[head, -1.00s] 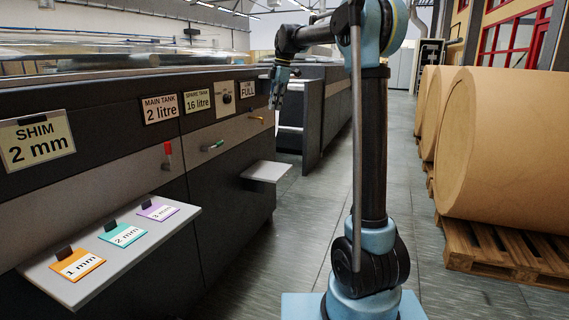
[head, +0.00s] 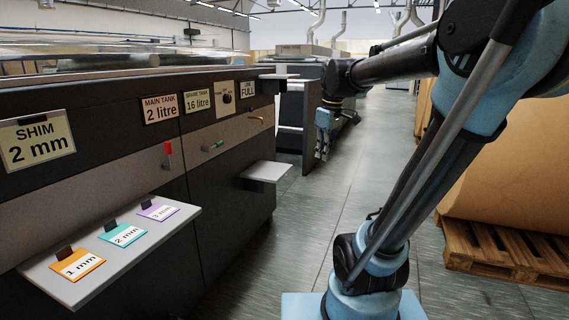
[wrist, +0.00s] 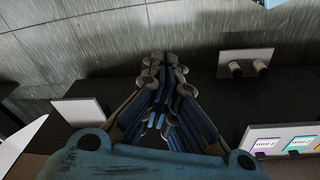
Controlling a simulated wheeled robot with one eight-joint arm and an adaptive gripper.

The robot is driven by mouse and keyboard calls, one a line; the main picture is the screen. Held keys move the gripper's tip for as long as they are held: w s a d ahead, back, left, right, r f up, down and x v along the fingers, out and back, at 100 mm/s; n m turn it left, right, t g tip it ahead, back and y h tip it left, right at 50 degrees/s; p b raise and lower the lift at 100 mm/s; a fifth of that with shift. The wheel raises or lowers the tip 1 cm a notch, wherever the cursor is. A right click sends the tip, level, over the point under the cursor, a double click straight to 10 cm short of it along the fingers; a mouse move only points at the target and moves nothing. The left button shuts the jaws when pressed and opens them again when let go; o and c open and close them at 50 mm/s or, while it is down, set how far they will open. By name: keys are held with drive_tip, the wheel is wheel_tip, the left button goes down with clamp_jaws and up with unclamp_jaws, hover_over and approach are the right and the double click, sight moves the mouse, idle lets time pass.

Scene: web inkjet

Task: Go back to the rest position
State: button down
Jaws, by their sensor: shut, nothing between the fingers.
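My gripper (head: 322,150) hangs pointing down over the aisle in the head view, to the right of the dark machine. Its fingers are together with nothing between them. It also shows in the wrist view (wrist: 163,60), where the fingers converge over the grey floor and the dark machine body. My blue and black arm leans to the right in the head view and reaches left to the gripper. The gripper is apart from the machine and its shelves.
A grey shelf (head: 185,216) holds three shim tags. A small shelf (head: 266,172) juts out. Paper rolls (head: 510,150) stand on a pallet (head: 510,250) at right. The aisle floor is clear.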

drive_tip(key=s+d+f+m, duration=0.3)
drive_tip(key=s+f+m, duration=0.1)
drive_tip(key=s+f, duration=0.5)
drive_tip(key=s+d+f+m+h, duration=0.1)
drive_tip(key=s+d+f+m, duration=0.2)
drive_tip(key=s+f+m, duration=0.2)
drive_tip(key=s+f, duration=0.3)
drive_tip(key=f, duration=0.2)
drive_tip(key=shift+s+f+t, duration=0.25)
drive_tip(key=shift+s+t, duration=0.05)
drive_tip(key=shift+s, duration=0.05)
